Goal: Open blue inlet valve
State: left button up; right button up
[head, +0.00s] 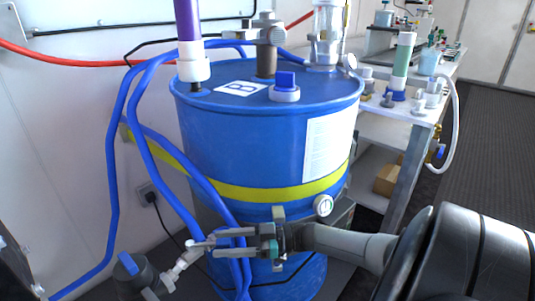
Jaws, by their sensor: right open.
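A dark round fitting with a blue top (128,264) is low at the left, with a pale grey piece (180,266) reaching up to the right from it. I cannot tell for sure whether this is the blue inlet valve. My right gripper (215,243) is in front of the lower drum, pointing left. Its fingers are open, one above the other, and their tips are close to the upper end of the pale piece. I cannot tell whether they touch. My left gripper is not in view.
A blue drum (240,150) with a yellow band stands behind my right gripper. Its top carries a blue-handled cap (285,88) and a grey metal fitting (265,35). Blue hoses (112,150) hang at its left. A white bench (405,105) with bottles stands at the right.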

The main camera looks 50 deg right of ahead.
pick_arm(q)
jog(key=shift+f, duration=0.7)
pick_arm(e)
jog(key=v, duration=1.1)
jog(key=shift+s+d, duration=0.2)
